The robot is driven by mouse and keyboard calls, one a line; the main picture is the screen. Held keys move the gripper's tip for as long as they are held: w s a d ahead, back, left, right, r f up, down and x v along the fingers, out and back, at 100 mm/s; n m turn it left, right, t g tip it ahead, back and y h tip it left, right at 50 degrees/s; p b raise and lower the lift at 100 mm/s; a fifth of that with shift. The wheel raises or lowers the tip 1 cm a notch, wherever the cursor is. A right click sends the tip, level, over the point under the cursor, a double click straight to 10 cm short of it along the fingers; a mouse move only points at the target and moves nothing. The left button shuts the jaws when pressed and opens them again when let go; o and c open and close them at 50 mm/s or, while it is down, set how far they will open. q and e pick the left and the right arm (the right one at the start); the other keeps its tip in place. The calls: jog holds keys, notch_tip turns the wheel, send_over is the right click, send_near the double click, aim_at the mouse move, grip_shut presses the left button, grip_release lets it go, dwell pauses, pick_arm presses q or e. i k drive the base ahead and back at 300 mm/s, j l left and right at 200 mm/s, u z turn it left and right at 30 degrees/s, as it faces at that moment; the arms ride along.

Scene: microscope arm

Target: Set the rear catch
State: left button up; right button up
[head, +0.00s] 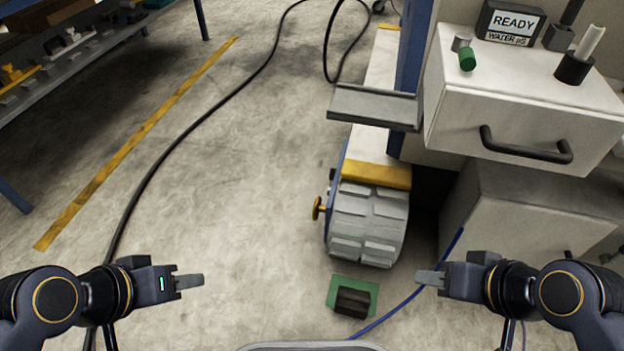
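No part is clearly recognisable as the rear catch. A brass-yellow knob (318,208) sticks out from the left side of a grey ribbed block (367,223) at the near end of a white and yellow beam. A small black block on a green plate (352,297) lies on the floor in front of it. My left gripper (190,282) is at the lower left over bare floor, touching nothing. My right gripper (430,279) is right of the green plate, near a blue cable. Both are seen edge-on, so their finger gaps are hidden.
A white drawer cabinet (530,115) with a dark handle stands at right, bearing a READY display (510,24) and a green-capped item (466,56). A grey shelf plate (375,106) juts left. A black cable (180,140) crosses the floor.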

aim_at(333, 170)
jog(key=i+j, duration=0.1)
jog(key=j, duration=0.3)
jog(key=i+j, duration=0.15)
jog(key=j, duration=0.3)
jog(key=i+j, duration=0.1)
jog(key=j, duration=0.3)
jog(key=i, duration=0.6)
jog(key=i+l+u, duration=0.1)
jog(key=i, duration=0.45)
